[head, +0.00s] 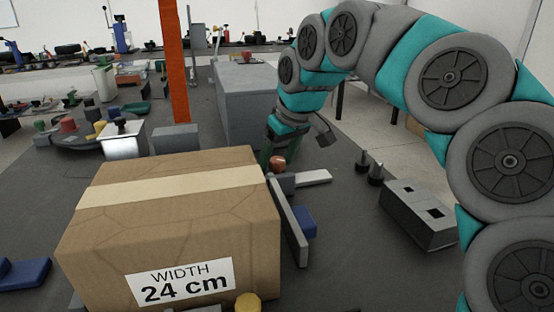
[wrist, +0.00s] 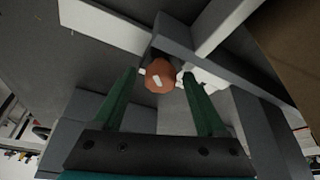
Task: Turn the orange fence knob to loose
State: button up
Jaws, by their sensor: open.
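The orange fence knob (head: 278,163) sits at the far end of the grey fence (head: 290,220), beside the box. In the head view my gripper (head: 268,155) points down at the knob and is partly hidden behind the box.
A cardboard box (head: 180,230) labelled "WIDTH 24 cm" stands left of the fence. A blue block (head: 303,222) lies right of the fence. A grey box with square holes (head: 418,214) and dark pegs (head: 376,172) stand farther right. An orange post (head: 174,60) rises behind the box.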

jog(key=shift+r, duration=0.15)
jog(key=v, duration=0.7)
jog(key=shift+r+b, duration=0.2)
jog(key=shift+b, duration=0.1)
jog(key=shift+s+d, duration=0.1)
jog(key=shift+s, duration=0.05)
